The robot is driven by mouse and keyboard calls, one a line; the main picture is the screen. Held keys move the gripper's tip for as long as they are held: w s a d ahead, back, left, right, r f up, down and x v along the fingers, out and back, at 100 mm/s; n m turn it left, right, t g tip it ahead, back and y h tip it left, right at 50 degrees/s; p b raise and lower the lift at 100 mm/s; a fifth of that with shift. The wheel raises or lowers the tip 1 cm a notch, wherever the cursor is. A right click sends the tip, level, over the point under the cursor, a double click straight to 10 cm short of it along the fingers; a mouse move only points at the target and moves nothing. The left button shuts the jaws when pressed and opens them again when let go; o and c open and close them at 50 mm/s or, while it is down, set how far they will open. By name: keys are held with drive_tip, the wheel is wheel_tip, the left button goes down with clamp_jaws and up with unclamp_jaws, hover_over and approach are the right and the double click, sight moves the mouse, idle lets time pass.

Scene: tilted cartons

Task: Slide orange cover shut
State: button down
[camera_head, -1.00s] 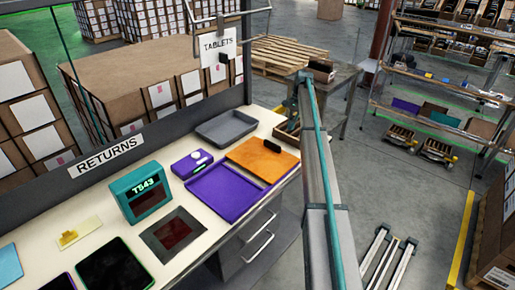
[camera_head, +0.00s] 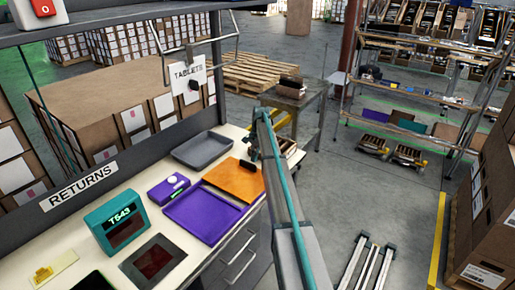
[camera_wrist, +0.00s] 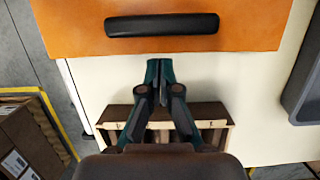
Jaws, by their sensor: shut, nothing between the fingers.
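The orange cover (camera_head: 234,182) is a flat panel with a black bar handle (camera_head: 249,165), on the bench beside the far end of the open purple tray (camera_head: 200,213). In the wrist view the orange cover (camera_wrist: 70,30) and its black handle (camera_wrist: 162,25) fill the top. My gripper (camera_wrist: 160,68) is shut and empty, its teal fingertips just below the cover's near edge and short of the handle. In the head view my arm hides much of the gripper, close to the handle end.
A wooden crate (camera_wrist: 210,116) lies below the fingers in the wrist view. A grey tray (camera_head: 205,150) and a small purple device (camera_head: 168,190) sit on the bench. A teal T543 display (camera_head: 117,223) stands farther left.

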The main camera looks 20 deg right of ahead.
drive_tip(key=shift+s+a, duration=0.55)
drive_tip(key=shift+a, duration=0.35)
